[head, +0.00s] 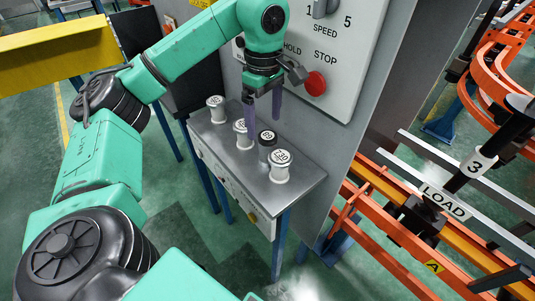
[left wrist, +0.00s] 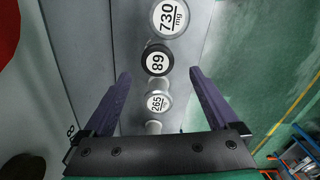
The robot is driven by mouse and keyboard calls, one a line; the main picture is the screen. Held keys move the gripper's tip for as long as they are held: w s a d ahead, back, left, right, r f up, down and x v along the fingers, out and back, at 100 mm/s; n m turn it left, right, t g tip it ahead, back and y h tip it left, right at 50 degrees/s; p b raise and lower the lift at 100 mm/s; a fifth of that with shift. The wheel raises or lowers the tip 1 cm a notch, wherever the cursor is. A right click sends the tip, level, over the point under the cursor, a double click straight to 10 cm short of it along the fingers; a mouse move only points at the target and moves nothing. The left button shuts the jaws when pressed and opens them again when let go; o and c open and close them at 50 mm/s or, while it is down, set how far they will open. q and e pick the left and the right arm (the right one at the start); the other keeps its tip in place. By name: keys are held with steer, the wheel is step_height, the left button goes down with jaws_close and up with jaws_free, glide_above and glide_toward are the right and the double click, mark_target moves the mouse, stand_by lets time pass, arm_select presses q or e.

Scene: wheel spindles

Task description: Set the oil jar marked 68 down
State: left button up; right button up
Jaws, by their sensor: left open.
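The oil jar with the black lid (head: 267,139) stands upright on the metal shelf (head: 225,146), in a row with white-lidded jars. In the left wrist view its lid (left wrist: 157,60) reads like 89, which is 68 upside down. My left gripper (head: 264,119) is open and empty above the row, pointing down, with its purple fingers apart. In the left wrist view the fingertips (left wrist: 160,74) lie to either side of the row, near the black-lidded jar. My right gripper is not in view.
White-lidded jars stand close by: one marked 730 mg (left wrist: 171,18), one that seems to read 265 (left wrist: 157,103), and one at the shelf's far left end (head: 216,104). A grey control panel (head: 325,60) with a red stop button rises behind. Orange rails (head: 385,205) stand at right.

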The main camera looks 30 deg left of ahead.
mark_target(266, 149)
arm_select(q)
steer(key=f, duration=1)
steer(key=shift+w+d+p, duration=0.15)
steer(key=shift+d+p, duration=0.05)
steer(key=shift+p, duration=0.15)
jaws_close()
